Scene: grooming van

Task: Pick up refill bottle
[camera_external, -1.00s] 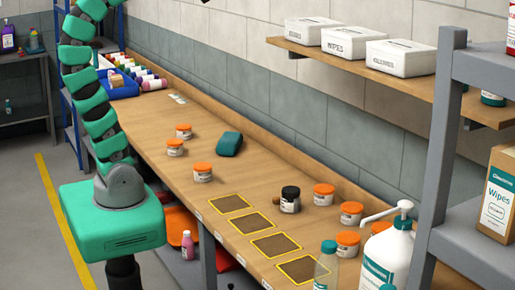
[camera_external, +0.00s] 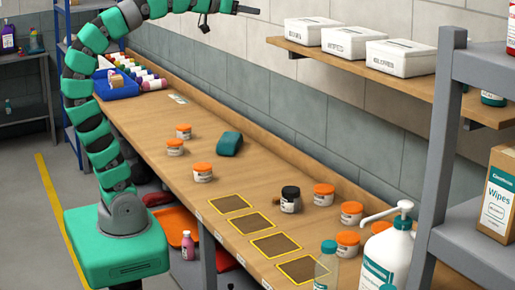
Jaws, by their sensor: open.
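No bottle here has a label I can read as refill. A large white pump bottle (camera_external: 390,258) with a teal label stands at the front right, cut off by the lower edge. A clear bottle with a teal cap (camera_external: 328,247) stands beside it at the bench's near end. A small pink bottle (camera_external: 188,245) stands below the bench. I cannot tell which is the refill bottle. My gripper (camera_external: 231,19) is open and empty at the top of the picture, high above the bench and far from these bottles.
The wooden bench (camera_external: 150,128) bears several orange-lidded jars, a black-lidded jar (camera_external: 290,199), a teal case (camera_external: 229,143) and yellow-outlined squares. A blue bin (camera_external: 117,88) and small bottles stand at its far end. A wall shelf (camera_external: 350,68) with white boxes and a grey rack (camera_external: 445,130) flank the right.

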